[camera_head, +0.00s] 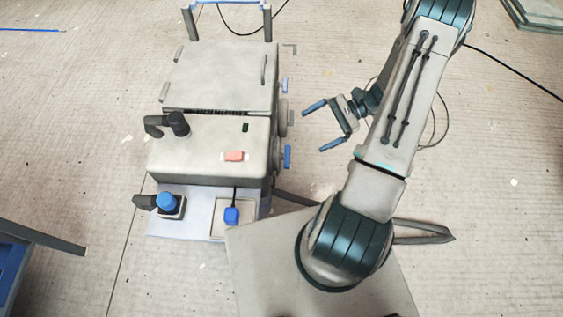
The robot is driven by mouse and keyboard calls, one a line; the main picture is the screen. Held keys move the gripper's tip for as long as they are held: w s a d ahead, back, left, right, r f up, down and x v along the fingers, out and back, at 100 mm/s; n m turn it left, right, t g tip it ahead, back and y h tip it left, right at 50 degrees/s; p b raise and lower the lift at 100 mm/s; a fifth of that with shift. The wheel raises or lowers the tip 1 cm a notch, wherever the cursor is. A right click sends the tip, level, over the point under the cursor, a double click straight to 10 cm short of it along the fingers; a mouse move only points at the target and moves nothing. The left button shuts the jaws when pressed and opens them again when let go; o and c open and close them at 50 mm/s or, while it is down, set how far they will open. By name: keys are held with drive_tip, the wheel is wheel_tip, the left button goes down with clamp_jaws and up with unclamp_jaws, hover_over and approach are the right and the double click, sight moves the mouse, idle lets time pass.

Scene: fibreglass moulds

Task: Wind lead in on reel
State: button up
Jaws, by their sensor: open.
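A grey box-shaped machine (212,128) stands left of centre with a lid on top. A grey round part (281,118), which may be the reel, shows edge-on at its right side. A blue part (287,157), possibly a crank or knob, is just below it. A short black lead (235,197) runs down the machine's front to a blue plug (231,215) over a pale square plate. My gripper (312,131) is open and empty, its blue-tipped fingers pointing left at the machine's right side, with a gap between. How much lead is wound cannot be seen.
A blue knob (166,201) and a black handle (178,124) stick out at the machine's front. A red switch (234,156) is on its face. Dark cables lie on the floor right and behind. A blue-and-grey frame (40,240) stands at lower left. Floor right of my arm is mostly clear.

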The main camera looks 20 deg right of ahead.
wheel_tip(320, 180, down, 18)
drive_tip(key=s+d+m+t+y+b, duration=0.1)
drive_tip(key=d+m+t+y+b, duration=0.2)
drive_tip(key=m+t+b, duration=0.3)
drive_tip(key=b+x, duration=0.1)
drive_tip(key=x, duration=1.3)
drive_tip(key=shift+r+m+t, duration=0.4)
drive_tip(key=shift+r, duration=0.05)
drive_tip(key=shift+w, duration=0.15)
drive_tip(key=c, duration=1.1)
